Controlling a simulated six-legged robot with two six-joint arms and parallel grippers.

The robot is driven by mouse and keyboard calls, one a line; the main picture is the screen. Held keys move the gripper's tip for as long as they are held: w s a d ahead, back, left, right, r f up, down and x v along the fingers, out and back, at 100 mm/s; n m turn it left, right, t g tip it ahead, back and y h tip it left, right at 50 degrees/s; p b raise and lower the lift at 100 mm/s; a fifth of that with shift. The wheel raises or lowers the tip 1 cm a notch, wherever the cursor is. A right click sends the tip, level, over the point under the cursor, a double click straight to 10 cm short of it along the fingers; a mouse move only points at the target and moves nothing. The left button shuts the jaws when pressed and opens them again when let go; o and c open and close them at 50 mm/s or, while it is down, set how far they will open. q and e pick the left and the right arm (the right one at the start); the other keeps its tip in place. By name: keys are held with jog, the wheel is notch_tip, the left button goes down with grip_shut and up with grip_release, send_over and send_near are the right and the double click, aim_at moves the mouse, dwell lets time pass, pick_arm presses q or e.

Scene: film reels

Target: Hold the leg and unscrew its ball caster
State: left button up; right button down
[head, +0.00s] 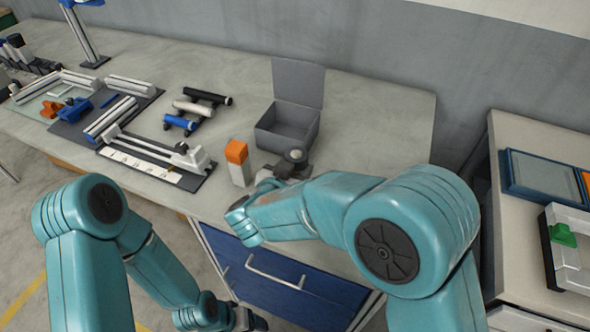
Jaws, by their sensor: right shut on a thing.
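My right gripper (284,174) is at the front edge of the workbench, beside the open grey box. It is shut on a small dark piece with a round grey top (296,156). The piece may be the leg with its ball caster, but my wrist and fingers hide most of it and I cannot tell which part is gripped. My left gripper (250,321) hangs low in front of the blue drawer, away from that piece. Its fingers are too small and dark to show whether they are open.
An orange-topped block (237,162) stands close to my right wrist. The open grey box (285,128) is behind it. A rack with black, white and blue cylinders (193,107) and a rail fixture (150,158) lie to the left. The bench (385,115) is clear at right.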

jog(key=shift+f, duration=0.2)
jog(key=shift+f, duration=0.1)
jog(key=shift+c, duration=1.9)
grip_release()
jog(key=shift+f, duration=0.1)
jog(key=shift+r, duration=0.35)
